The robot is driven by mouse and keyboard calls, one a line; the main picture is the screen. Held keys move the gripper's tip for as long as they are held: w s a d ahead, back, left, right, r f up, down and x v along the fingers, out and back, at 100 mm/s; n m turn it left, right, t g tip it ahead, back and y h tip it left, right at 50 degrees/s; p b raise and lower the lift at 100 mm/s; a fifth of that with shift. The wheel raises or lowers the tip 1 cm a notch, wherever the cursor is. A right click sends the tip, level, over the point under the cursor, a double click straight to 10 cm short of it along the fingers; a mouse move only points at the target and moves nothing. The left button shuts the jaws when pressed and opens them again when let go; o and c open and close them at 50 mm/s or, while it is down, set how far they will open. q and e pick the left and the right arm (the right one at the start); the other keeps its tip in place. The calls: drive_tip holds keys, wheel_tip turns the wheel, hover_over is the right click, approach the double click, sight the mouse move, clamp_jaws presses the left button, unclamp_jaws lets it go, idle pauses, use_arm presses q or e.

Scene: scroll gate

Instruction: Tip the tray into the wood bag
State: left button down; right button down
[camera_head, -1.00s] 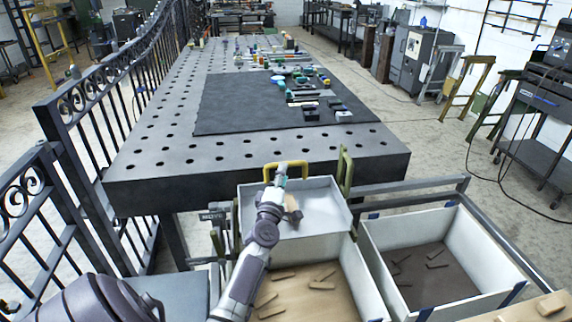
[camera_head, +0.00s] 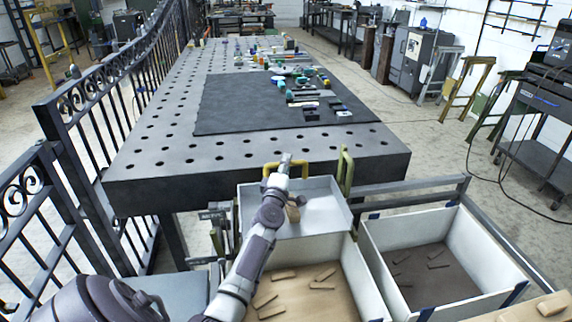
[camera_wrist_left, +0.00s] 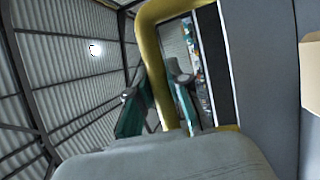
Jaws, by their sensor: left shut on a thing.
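The tray (camera_head: 325,210) is a shallow light grey box at the front edge of the big table, with a yellow handle (camera_head: 303,168) on its far side. It looks level, and a small brown piece (camera_head: 293,212) lies in it, partly behind my arm. My left gripper (camera_head: 284,164) is at the left part of the handle. In the left wrist view, the teal fingers (camera_wrist_left: 158,106) are at the yellow handle (camera_wrist_left: 148,45), shut on it. Below the tray is a white-walled bin (camera_head: 355,275) with a tan floor and several wood pieces. My right gripper is out of view.
A second white-walled bin (camera_head: 375,250) with a dark floor stands to the right. Green uprights (camera_head: 345,171) flank the tray. The perforated table (camera_head: 150,172) holds a black mat (camera_head: 230,118) with tools. A dark metal gate (camera_head: 75,140) stands at left.

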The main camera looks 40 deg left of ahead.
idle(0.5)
use_arm(q)
drive_tip(key=shift+s+d+r+t, duration=0.1)
drive_tip(key=shift+d+r+t, duration=0.05)
drive_tip(key=shift+r+t, duration=0.15)
drive_tip(key=s+d+r+m+t, duration=0.3)
drive_tip(key=s+d+r, duration=0.6)
drive_tip(key=d, duration=0.4)
drive_tip(key=shift+s+d+r+t+y+b, duration=0.2)
drive_tip(key=shift+s+t+y+b, duration=0.25)
drive_tip(key=shift+s, duration=0.4)
drive_tip(key=shift+f, duration=0.2)
idle(0.6)
